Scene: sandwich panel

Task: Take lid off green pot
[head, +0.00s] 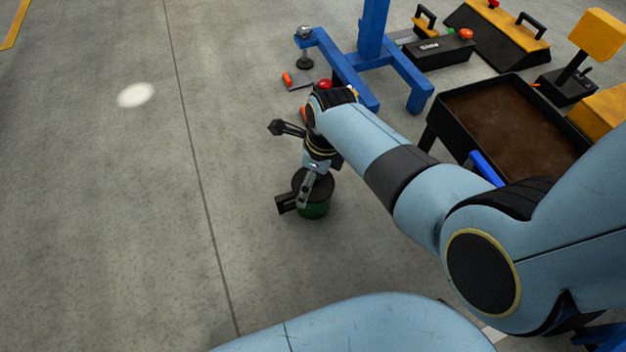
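The green pot (316,211) stands on the grey floor near the middle of the head view. Its dark lid (325,186) sits on top, partly covered by my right gripper. My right gripper (303,198) reaches down over the pot from above, with a grey finger across the lid and the pot's left side. A black piece sticks out at the pot's left; I cannot tell if it is a pot handle or a fingertip. Whether the fingers touch or grip the lid is hidden. My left gripper is not in view.
A blue stand (372,40) is behind the pot. A black tray (510,125) with a brown inside stands at the right. Black-and-yellow boxes are at the top right. Small red and orange parts lie by the stand. The floor at left is clear.

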